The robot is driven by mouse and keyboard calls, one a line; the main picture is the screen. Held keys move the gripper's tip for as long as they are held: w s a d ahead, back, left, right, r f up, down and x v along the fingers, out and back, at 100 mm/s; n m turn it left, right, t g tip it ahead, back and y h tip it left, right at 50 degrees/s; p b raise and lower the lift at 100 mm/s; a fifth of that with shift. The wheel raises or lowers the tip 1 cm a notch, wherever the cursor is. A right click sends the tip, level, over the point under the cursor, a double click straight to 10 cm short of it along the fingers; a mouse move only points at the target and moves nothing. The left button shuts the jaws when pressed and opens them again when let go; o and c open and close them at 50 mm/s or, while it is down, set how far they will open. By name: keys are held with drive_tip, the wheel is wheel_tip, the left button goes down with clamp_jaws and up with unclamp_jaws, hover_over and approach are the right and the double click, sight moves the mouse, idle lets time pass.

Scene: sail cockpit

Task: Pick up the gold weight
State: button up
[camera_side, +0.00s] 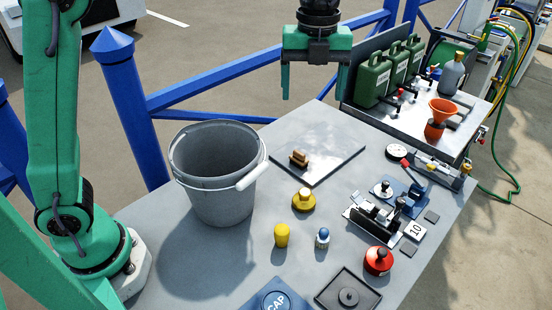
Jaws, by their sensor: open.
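The gold weight (304,202) stands upright on the grey table, a round yellow-gold base with a paler knob on top. It is near the middle of the table, just in front of a shiny square plate (327,150). My gripper (314,92) is at the top of the view, pointing down, with its two green fingers wide apart and nothing between them. It is well above the table and appears farther back than the weight, apart from it. The weight is not covered by anything in this view.
A grey bucket (217,196) stands left of the weight. A brown block (298,159) lies on the plate. A yellow cylinder (281,236), a small blue-and-white piece (322,239) and a red round item (378,261) are in front. A metal fixture (375,216) stands right; blue rails run behind.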

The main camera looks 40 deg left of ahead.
hover_over(305, 192)
wheel_tip(305, 192, down, 21)
drive_tip(key=shift+a+f, duration=0.1)
drive_tip(key=shift+a, duration=0.05)
drive_tip(key=shift+f, duration=1.25)
drive_tip(key=shift+f, duration=0.1)
drive_tip(key=shift+f, duration=2.5)
drive_tip(key=shift+c, duration=0.5)
drive_tip(key=c, duration=1.2)
drive_tip(key=shift+r, duration=0.15)
drive_tip(key=shift+c, duration=0.2)
